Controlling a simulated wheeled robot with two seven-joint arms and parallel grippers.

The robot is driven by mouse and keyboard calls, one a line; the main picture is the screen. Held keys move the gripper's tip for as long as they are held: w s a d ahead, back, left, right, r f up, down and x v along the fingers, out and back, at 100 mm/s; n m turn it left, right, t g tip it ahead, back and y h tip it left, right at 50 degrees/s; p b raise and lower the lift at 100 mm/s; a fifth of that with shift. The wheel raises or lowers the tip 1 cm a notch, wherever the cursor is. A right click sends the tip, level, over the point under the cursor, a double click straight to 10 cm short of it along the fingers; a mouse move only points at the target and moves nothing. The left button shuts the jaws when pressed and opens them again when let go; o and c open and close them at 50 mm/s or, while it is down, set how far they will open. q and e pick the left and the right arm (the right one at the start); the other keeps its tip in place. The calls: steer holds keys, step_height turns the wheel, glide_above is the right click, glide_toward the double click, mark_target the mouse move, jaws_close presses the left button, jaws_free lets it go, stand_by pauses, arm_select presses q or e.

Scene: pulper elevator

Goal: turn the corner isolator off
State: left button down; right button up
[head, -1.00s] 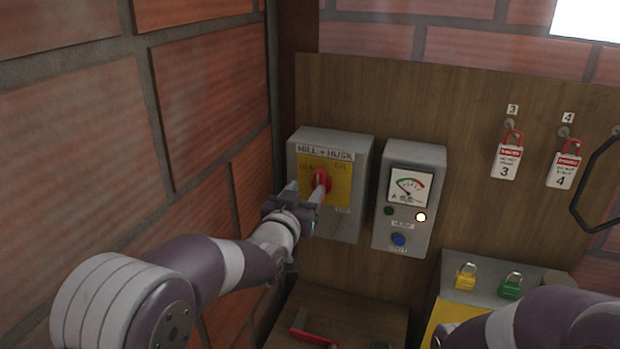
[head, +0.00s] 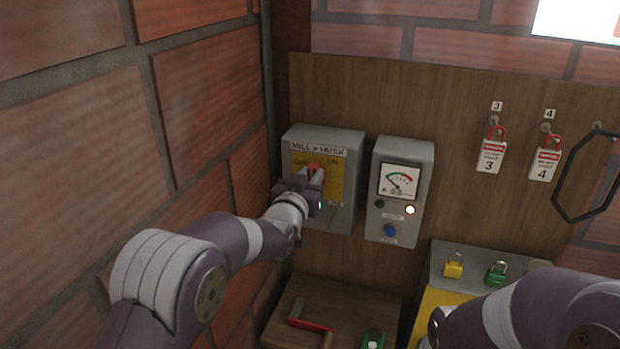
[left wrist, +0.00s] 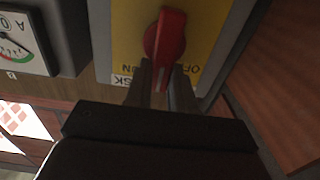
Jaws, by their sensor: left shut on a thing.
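The corner isolator (head: 356,165) is a grey box labelled MILL + HUSK, with a yellow plate (left wrist: 208,28) marked OFF and ON. Its red rotary handle (left wrist: 168,34) is at the middle of the plate; in the left wrist view, which looks upside down, it points between the two words. My left gripper (head: 314,177) is at the handle and hides much of it in the head view. Its fingers (left wrist: 163,78) are shut on the handle, one on each side. My right arm shows at the lower right, but its gripper is out of view.
A grey meter box (head: 425,160) with a lit lamp and blue button stands close right. Tags 3 (head: 490,157) and 4 (head: 543,164) hang further right. A brick wall (head: 100,130) is close left. Padlocks (head: 454,265) and a red-handled tool (head: 310,325) are below.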

arm_select(q)
steer(key=n+b, duration=0.3)
steer(key=n, duration=0.3)
steer(key=a+f+n+b, duration=0.1)
steer(key=n+b, duration=0.2)
steer(key=n, duration=0.3)
steer(key=a+f+n+b, duration=0.1)
steer(key=n+b, duration=0.3)
steer(key=n, duration=0.1)
steer(key=shift+w+a+f+n, duration=0.15)
steer(key=shift+w+n, duration=0.25)
stand_by(0.6)
steer(key=c, duration=1.1)
jaws_free()
steer(key=shift+o, duration=0.7)
steer(key=shift+w+f, duration=0.15)
